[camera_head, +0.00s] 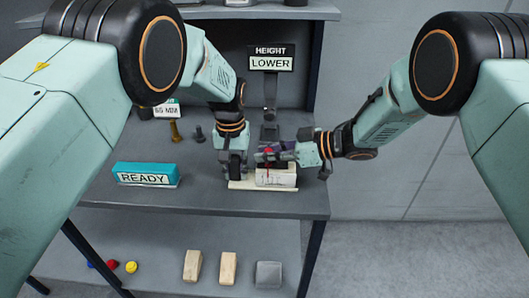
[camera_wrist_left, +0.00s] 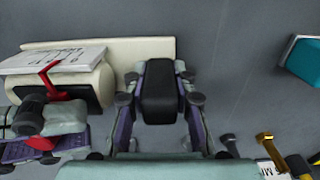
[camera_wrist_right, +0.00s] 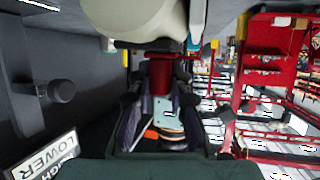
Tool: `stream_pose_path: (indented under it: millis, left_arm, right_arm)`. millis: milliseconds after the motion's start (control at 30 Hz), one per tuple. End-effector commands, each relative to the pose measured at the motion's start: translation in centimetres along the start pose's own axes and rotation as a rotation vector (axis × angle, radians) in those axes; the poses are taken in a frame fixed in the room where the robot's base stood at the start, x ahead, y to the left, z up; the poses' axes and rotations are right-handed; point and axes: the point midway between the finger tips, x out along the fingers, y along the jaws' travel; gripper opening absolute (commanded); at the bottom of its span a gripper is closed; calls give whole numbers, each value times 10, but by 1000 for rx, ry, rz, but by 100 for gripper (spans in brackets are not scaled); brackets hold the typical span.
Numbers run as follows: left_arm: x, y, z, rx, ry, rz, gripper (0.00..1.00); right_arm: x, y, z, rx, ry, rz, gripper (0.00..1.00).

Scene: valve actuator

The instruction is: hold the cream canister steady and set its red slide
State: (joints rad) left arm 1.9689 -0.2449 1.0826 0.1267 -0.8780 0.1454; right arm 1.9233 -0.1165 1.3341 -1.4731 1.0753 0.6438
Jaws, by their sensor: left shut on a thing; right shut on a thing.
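The cream canister (camera_head: 290,178) lies at the front of the shelf with a pale printed label on it. It also shows in the left wrist view (camera_wrist_left: 103,82). My left gripper (camera_head: 236,176) points down beside it, shut on the cream base strip (camera_wrist_left: 140,48) of the canister. My right gripper (camera_head: 272,153) comes from the right, above the canister. It is shut on the red slide (camera_wrist_right: 160,72), which stands out from the cream body in the right wrist view. In the left wrist view the red slide (camera_wrist_left: 52,80) is a bent red piece against a dark plate.
A sign reading HEIGHT LOWER (camera_head: 271,58) stands behind the canister. A teal READY block (camera_head: 146,174) is at left on the shelf. A brass bolt (camera_head: 175,132) and a dark bolt (camera_head: 199,134) stand behind. Blocks and coloured knobs lie on the lower shelf.

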Motion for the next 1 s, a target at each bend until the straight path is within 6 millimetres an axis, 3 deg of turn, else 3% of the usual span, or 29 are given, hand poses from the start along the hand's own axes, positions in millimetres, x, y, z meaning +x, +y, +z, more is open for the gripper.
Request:
stream_pose_path:
  millis: [100,133,400,767,1000]
  left_arm:
    - [4,0,3,-1,-10,-1,0]
    - [4,0,3,-1,-10,-1,0]
    - [4,0,3,0,-10,-1,0]
    - [4,0,3,0,-10,-1,0]
    - [4,0,3,0,-9,-1,0]
  right_arm:
    - [0,0,0,0,2,-1,0]
    - [0,0,0,0,2,-1,21]
    - [0,0,0,0,1,0,43]
    - [-5,0,0,1,1,1,43]
    - [-47,1,-1,1,3,6,43]
